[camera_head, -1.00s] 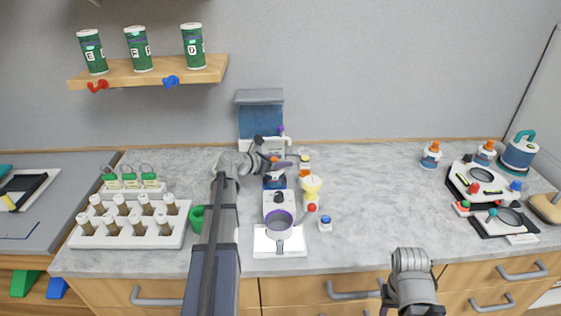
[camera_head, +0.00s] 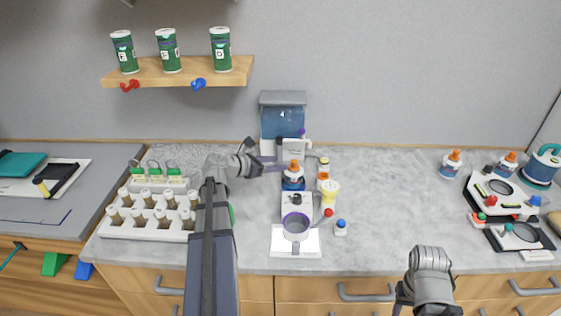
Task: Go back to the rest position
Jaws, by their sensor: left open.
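My left gripper (camera_head: 262,155) is open and empty. Its dark fingers point right, just left of a small blue bottle with an orange top (camera_head: 293,174). The bottle stands on a white device with a dark knob (camera_head: 296,207), in front of a blue tank on a white base (camera_head: 283,122). My left arm reaches in from the bottom over the counter. My right arm's grey joint shows at the bottom right, but its fingers cannot be made out.
A purple-rimmed mug (camera_head: 296,229) stands on a white pad (camera_head: 280,246). A yellow-topped item (camera_head: 328,190) and small blue-capped jar (camera_head: 340,229) are beside it. A vial rack (camera_head: 150,233) lies left. The counter's middle right (camera_head: 390,200) is clear.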

